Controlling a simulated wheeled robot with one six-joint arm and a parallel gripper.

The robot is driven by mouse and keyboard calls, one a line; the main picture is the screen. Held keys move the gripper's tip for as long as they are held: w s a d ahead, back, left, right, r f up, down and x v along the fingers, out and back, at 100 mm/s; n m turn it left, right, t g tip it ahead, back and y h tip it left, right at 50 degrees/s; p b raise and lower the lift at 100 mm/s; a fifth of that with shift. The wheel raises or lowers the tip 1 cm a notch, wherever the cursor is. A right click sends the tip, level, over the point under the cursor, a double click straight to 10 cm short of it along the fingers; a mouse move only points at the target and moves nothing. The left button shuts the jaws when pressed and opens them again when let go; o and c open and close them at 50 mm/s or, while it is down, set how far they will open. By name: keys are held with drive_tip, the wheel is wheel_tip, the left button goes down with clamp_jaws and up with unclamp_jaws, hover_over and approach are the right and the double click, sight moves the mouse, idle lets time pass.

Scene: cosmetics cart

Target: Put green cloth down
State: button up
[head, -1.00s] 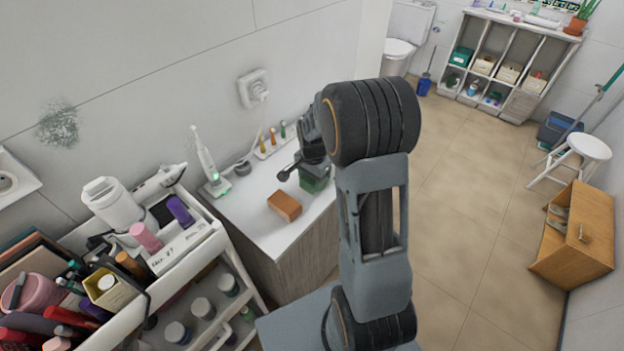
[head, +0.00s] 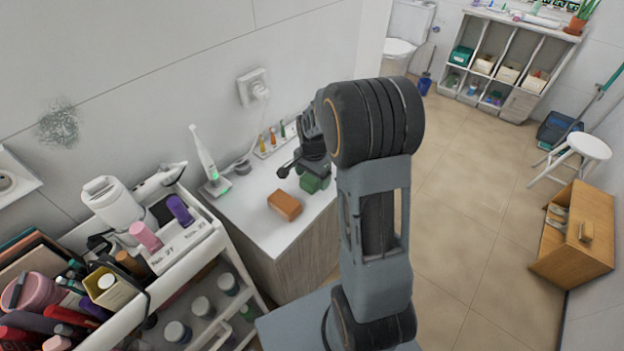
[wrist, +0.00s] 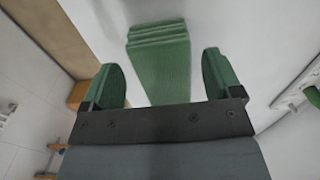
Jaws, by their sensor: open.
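The green cloth (wrist: 160,65) shows in the wrist view as a folded stack with ridged layers at its far end. It is over the white counter top (wrist: 215,25). My gripper (wrist: 164,72) is open, with one green finger on each side of the cloth and a visible gap at both sides. The near end of the cloth is hidden behind the gripper's dark front plate. In the head view my gripper (head: 312,180) is low over the right part of the counter, partly behind my arm. There I cannot separate the cloth from the green fingers.
A brown block (head: 284,205) lies on the counter, left of my gripper. An electric toothbrush (head: 208,165) stands further left, and a rack of small bottles (head: 274,137) is at the wall. A crowded cart (head: 185,245) adjoins the counter.

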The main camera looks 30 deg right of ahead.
sight(312, 177)
wheel_tip(312, 177, up, 10)
drive_tip(key=s+a+r+n+t, duration=0.2)
drive_tip(key=s+a+n, duration=0.2)
drive_tip(key=s+n, duration=0.2)
drive_tip(key=s+a+r+n+t, duration=0.2)
drive_tip(key=s+a+n, duration=0.2)
drive_tip(key=s+n, duration=0.3)
drive_tip(key=shift+s+a+r, duration=0.2)
drive_tip(key=shift+s+r, duration=0.1)
drive_tip(key=shift+s, duration=0.95)
